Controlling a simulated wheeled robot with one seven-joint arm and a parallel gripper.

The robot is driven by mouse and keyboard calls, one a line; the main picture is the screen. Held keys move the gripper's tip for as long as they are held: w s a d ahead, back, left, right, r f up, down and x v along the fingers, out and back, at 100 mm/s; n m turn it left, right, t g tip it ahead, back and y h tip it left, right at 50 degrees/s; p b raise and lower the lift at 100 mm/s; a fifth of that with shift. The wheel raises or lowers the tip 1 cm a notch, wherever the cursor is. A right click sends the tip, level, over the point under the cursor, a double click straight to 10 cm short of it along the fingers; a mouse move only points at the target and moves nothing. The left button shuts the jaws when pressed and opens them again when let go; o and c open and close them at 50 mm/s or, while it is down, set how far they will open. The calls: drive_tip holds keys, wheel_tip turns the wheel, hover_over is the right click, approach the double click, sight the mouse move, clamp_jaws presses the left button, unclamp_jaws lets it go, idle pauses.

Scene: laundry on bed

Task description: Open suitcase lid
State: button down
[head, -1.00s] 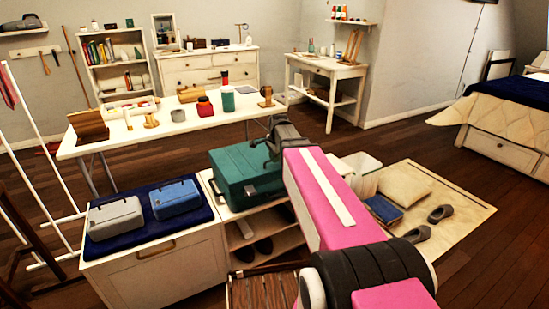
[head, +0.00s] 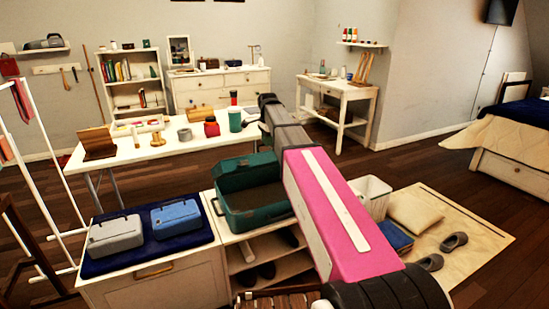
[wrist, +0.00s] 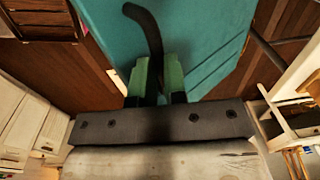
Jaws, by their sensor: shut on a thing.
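The teal suitcase (head: 252,218) stands on the white cabinet, left of my arm. Its lid (head: 238,175) is raised at the back, and the dark inside shows; the right part is hidden behind my arm. In the wrist view the teal lid panel (wrist: 195,35) fills the upper middle, with a dark curved handle (wrist: 148,28) in front of it. My gripper (wrist: 158,75) is shut on this handle, its green fingers on either side of it. In the head view the fingertips are hidden behind my arm.
Grey (head: 115,236) and blue (head: 177,219) cases lie on a navy cloth left of the suitcase. A white table (head: 160,150) with cups and small items stands behind. A white bin (head: 374,192) and a mat with slippers (head: 455,241) lie to the right.

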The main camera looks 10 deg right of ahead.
drive_tip(key=w+a+r, duration=0.1)
drive_tip(key=w+a, duration=0.3)
drive_tip(key=w, duration=0.9)
drive_tip(key=w+a+r+g, duration=0.1)
drive_tip(key=w+a, duration=0.3)
drive_tip(key=w, duration=1)
drive_tip(key=shift+a+r+g, duration=0.2)
drive_tip(key=shift+a+g, duration=0.1)
drive_tip(key=shift+a, duration=0.05)
drive_tip(key=c, duration=1.2)
unclamp_jaws()
drive_tip(key=shift+h, duration=0.3)
drive_tip(key=shift+o, duration=0.2)
drive_tip(key=shift+w+r, duration=0.1)
drive_tip(key=shift+r, duration=0.1)
